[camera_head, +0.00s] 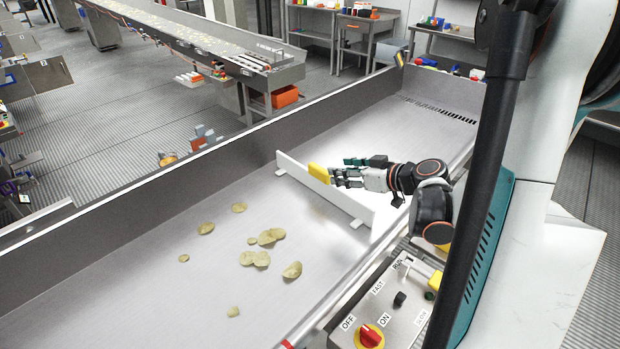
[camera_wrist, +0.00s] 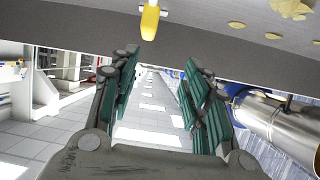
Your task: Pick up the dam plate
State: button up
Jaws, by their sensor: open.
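The dam plate (camera_head: 345,203) is a long white plate standing on edge across the grey conveyor. A yellow handle (camera_head: 318,173) sits at its top. My gripper (camera_head: 346,171) is open, just right of the handle and above the plate. In the wrist view the yellow handle (camera_wrist: 150,20) shows at the top, beyond the two open teal-padded fingers (camera_wrist: 158,64). Nothing is between the fingers there. Most of the plate is not clear in the wrist view.
Several chips (camera_head: 268,237) lie on the belt to the left of the plate. A grey side wall (camera_head: 130,200) runs along the far side. A control panel (camera_head: 385,305) with a red knob stands at the near edge. The belt beyond the plate is clear.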

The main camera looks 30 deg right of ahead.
aim_at(323, 170)
jog(key=shift+s+d+f, duration=0.25)
jog(key=shift+d+f, duration=0.5)
jog(key=shift+d, duration=0.25)
jog(key=shift+w+f, duration=0.2)
jog(key=shift+w, duration=0.1)
jog(key=b+x, duration=0.2)
jog(key=x, duration=0.5)
jog(key=shift+b+x, duration=1.3)
jog(key=shift+x, duration=1.7)
jog(key=shift+d+r, duration=0.1)
jog(key=shift+r, duration=0.1)
grip_shut()
